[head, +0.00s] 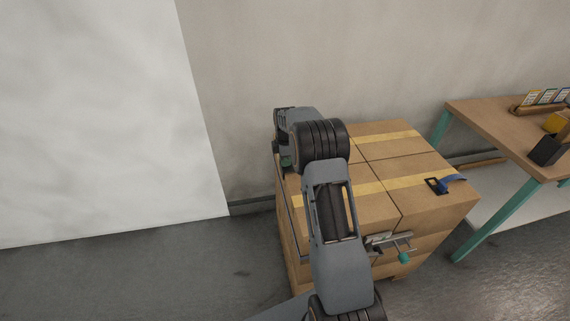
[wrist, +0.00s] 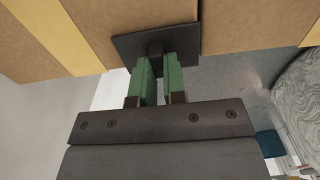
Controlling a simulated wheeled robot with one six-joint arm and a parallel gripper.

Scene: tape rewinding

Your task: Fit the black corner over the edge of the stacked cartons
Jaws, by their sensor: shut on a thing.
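The stacked cartons (head: 425,185), tan with yellow tape, stand against the wall in the head view. My gripper (wrist: 157,70) has green fingers, shut on a short stub of the black corner (wrist: 185,38). In the wrist view the black corner's flat plate lies across the carton edge, overlapping the tan cardboard (wrist: 95,30). I cannot tell whether it touches the cartons. In the head view my gripper is at the stack's left side, where only a bit of green (head: 286,161) shows; my arm hides the black corner.
A black buckle (head: 436,186) with a blue strap lies on the cartons' top right. A metal tool (head: 388,242) with a teal knob is at the stack's front. A workbench (head: 490,120) with teal legs stands to the right. Open floor (head: 130,280) lies to the left.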

